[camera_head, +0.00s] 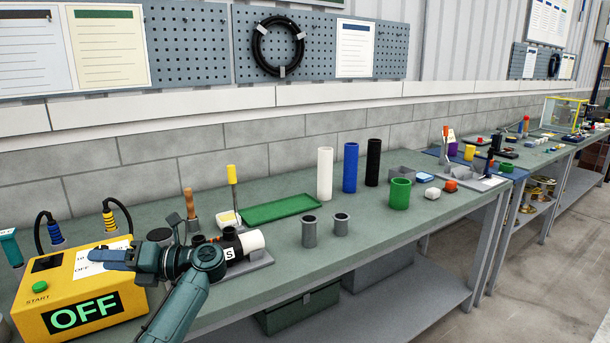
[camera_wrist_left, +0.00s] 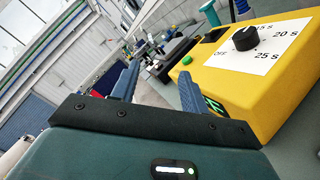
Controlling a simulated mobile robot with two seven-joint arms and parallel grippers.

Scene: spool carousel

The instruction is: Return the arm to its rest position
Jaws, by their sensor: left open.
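My left gripper (camera_head: 98,258) has blue fingers and hangs beside and in front of the yellow timer box (camera_head: 60,284) in the head view, overlapping part of its top. In the left wrist view the fingers (camera_wrist_left: 158,74) stand apart with nothing between them. The yellow box (camera_wrist_left: 235,88) lies to their right, with a black dial knob (camera_wrist_left: 245,38) on a white scale marked in seconds. My right gripper is out of view.
A white-ended black cylinder (camera_head: 250,241) lies beyond my wrist on a grey base. A green tray (camera_head: 280,209), white, blue and black tubes (camera_head: 350,168), a green cup (camera_head: 400,193) and two grey cups (camera_head: 309,231) stand along the workbench. The bench front (camera_head: 370,255) is clear.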

